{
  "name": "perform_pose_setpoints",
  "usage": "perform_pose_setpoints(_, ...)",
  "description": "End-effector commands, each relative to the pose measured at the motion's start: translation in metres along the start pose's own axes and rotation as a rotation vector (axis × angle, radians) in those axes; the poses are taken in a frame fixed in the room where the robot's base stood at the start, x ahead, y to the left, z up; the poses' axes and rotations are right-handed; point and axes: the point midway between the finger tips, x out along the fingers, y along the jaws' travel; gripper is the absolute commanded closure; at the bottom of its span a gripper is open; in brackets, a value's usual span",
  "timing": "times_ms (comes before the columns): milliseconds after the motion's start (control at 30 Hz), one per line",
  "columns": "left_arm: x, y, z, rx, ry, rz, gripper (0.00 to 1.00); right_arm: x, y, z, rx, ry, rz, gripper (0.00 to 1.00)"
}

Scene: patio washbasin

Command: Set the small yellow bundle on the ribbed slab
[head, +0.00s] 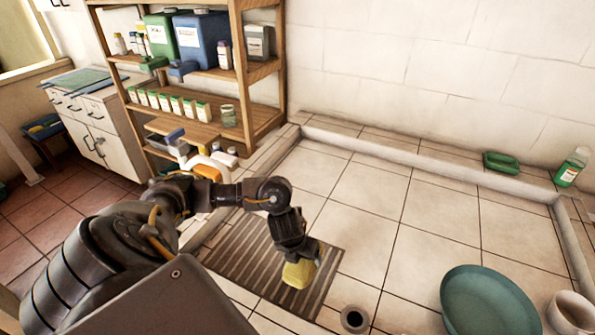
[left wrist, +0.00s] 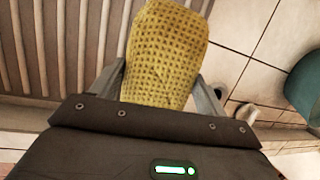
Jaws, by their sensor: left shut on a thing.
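The small yellow bundle (head: 298,272) is in my left gripper (head: 306,256), over the right part of the ribbed slab in the head view. In the left wrist view the bundle (left wrist: 165,50) has a dotted weave and sits between the two grey fingers (left wrist: 160,85), which are shut on it. The brown ribbed slab (head: 238,253) lies flat on the tiles, and its ridges also show in the left wrist view (left wrist: 60,45). I cannot tell whether the bundle touches the slab. My right gripper is not in view.
A round drain hole (head: 354,319) is just right of the slab's near corner. A teal basin (head: 487,300) and a white cup (head: 571,312) stand at the lower right. A green dish (head: 501,162) and bottle (head: 571,167) sit on the back ledge. The middle tiles are clear.

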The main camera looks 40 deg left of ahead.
Motion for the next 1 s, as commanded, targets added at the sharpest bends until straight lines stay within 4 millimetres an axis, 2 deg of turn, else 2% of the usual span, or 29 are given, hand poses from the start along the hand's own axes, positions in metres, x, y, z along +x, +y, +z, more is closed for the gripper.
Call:
perform_pose_setpoints(33,0.008,0.007,0.002,-0.005,0.001,0.003,0.55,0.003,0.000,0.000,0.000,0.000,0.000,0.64)
perform_pose_setpoints(133,0.017,0.014,0.006,-0.002,-0.002,0.001,0.55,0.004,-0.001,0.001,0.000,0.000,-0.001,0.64)
perform_pose_setpoints(433,0.026,0.021,0.009,-0.001,-0.002,-0.002,0.55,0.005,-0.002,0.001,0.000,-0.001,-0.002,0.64)
perform_pose_setpoints(500,0.035,0.029,0.010,-0.003,-0.001,0.002,0.55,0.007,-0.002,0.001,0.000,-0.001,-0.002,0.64)
perform_pose_setpoints(700,0.057,0.030,0.004,0.000,-0.001,-0.001,0.55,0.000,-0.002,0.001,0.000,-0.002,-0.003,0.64)
perform_pose_setpoints(1000,0.061,0.030,0.003,0.001,-0.003,-0.002,0.55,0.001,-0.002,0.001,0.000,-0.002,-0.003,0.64)
